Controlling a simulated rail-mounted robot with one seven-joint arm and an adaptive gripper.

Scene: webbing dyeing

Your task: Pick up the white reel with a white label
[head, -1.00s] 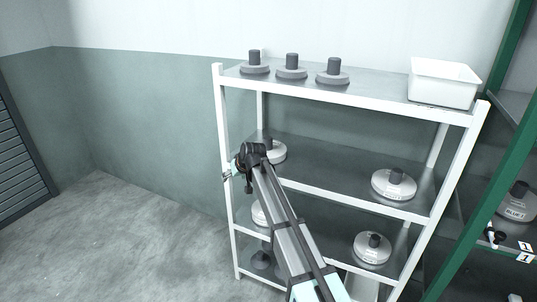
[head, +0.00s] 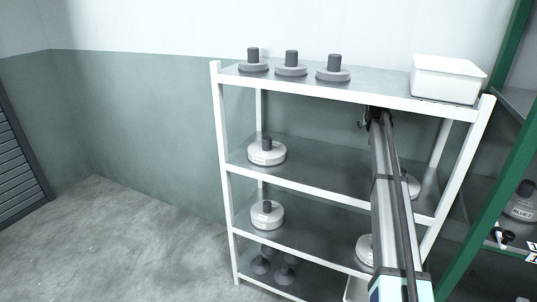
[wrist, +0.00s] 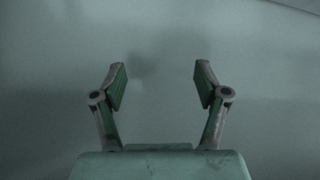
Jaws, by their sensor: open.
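Several white reels with dark hubs stand on the white shelf rack (head: 300,187). One white reel (head: 266,153) is at the left of the second shelf and another white reel (head: 267,217) at the left of the third. A third reel (head: 413,187) on the second shelf and a fourth reel (head: 364,250) on the third are partly hidden by my arm. Their labels are too small to tell apart. My gripper (wrist: 160,84) is open and empty in the wrist view, facing a blank grey-green surface. In the head view it is at the top shelf's front edge, mostly hidden.
Three grey reels (head: 291,67) and a white bin (head: 447,80) stand on the top shelf. Dark cone-like pieces (head: 284,275) are on the bottom shelf. A green-framed rack (head: 492,190) with another reel (head: 522,205) stands at the right. The floor at the left is clear.

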